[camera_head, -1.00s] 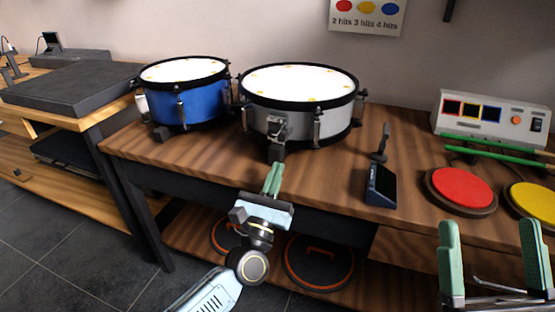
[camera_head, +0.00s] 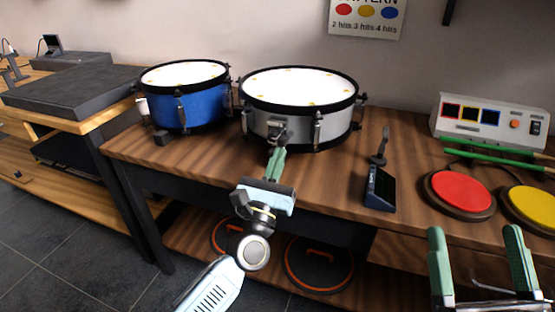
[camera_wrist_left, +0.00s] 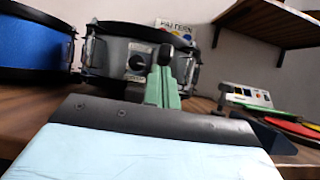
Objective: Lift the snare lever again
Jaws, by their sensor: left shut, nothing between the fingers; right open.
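The grey snare drum (camera_head: 297,108) stands on the wooden table with its strainer facing me. The strainer plate (camera_wrist_left: 138,66) shows in the left wrist view. The dark snare lever (camera_wrist_left: 165,55) sticks out toward me right at the green fingers; its exact angle and contact are unclear. My left gripper (camera_head: 278,152) is shut and empty, its tips just below and in front of the strainer. Its fingers also show in the left wrist view (camera_wrist_left: 168,85). My right gripper (camera_head: 480,255) is open and empty at the lower right, in front of the table.
A blue drum (camera_head: 186,98) stands left of the snare. A small dark stand (camera_head: 380,188) sits to the right. Red (camera_head: 462,192) and yellow (camera_head: 535,205) pads, green sticks (camera_head: 495,157) and a control box (camera_head: 490,120) are further right. Bare table lies between snare and stand.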

